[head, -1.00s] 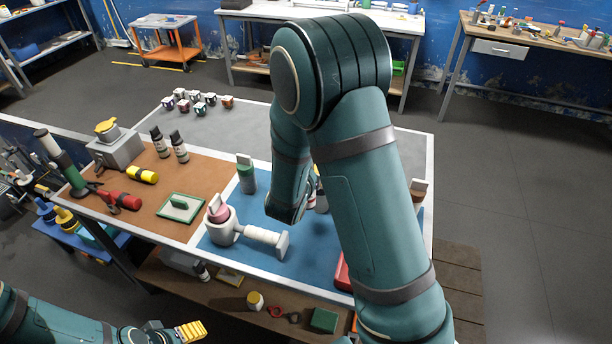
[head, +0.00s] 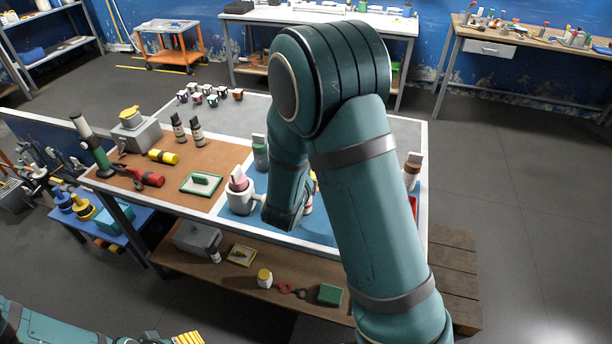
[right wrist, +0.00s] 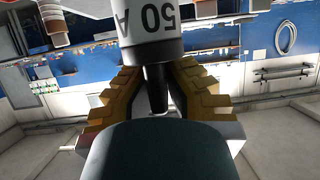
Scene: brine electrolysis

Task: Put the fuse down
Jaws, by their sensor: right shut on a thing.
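The fuse (right wrist: 153,28) is white with a grey band and black "50 A" lettering, seen upside down in the right wrist view. My right gripper (right wrist: 157,85) is shut on its narrow dark end, with a stepped yellow finger on each side.
A white holder with a pink top (head: 240,196) and a green-grey bottle (head: 260,152) stand left of my right arm. A white-and-red item (head: 412,170) stands right of it. A green-framed tray (head: 201,184) and dark bottles (head: 197,131) occupy the brown part.

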